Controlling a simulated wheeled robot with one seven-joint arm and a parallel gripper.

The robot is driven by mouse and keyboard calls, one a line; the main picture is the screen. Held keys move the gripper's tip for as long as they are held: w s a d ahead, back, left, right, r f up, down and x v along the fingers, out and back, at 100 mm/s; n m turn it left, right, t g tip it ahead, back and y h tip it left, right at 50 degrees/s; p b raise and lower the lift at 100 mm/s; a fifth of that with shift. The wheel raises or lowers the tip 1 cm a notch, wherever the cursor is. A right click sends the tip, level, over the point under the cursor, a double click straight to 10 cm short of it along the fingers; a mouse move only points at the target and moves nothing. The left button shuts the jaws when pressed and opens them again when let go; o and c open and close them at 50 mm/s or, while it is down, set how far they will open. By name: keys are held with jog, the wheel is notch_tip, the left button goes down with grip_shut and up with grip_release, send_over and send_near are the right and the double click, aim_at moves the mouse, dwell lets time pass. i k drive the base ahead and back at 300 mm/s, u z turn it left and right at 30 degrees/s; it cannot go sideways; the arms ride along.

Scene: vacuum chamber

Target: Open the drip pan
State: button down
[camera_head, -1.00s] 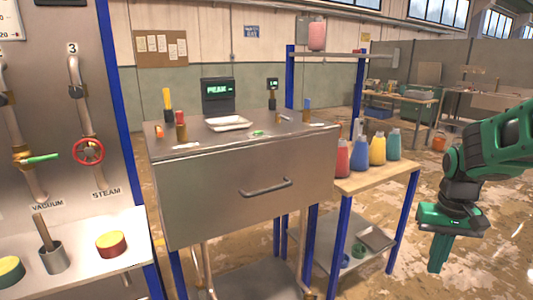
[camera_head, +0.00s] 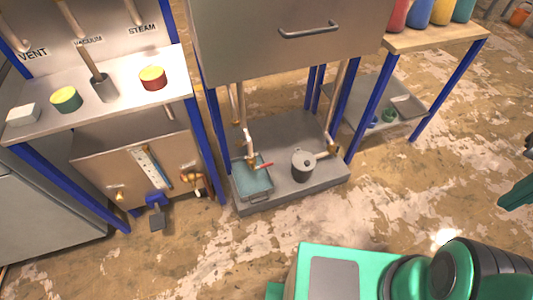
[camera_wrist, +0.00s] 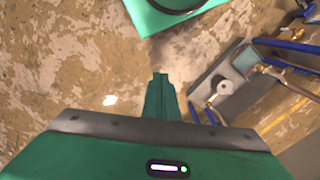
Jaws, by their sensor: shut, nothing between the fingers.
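A shallow grey pan holding teal liquid, which looks like the drip pan (camera_head: 253,197), sits at the front left of the low grey base under the steel cabinet. A small handle shows at its front edge. In the wrist view the pan (camera_wrist: 246,62) is small, at the upper right. My gripper (camera_wrist: 160,76) is shut and empty, pointing over bare floor, well apart from the pan. In the head view only part of my gripper (camera_head: 515,194) shows at the right edge.
A brass valve with a red lever (camera_head: 262,165) hangs over the pan. A grey pot (camera_head: 302,167) stands beside it on the base. Blue legs flank the base. The floor in front is clear.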

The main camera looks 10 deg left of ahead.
aim_at(250, 184)
jog(key=z, duration=1)
jog(key=k, duration=1.1)
jog(key=u, duration=1.4)
jog(key=i, duration=1)
jog(key=z, duration=0.05)
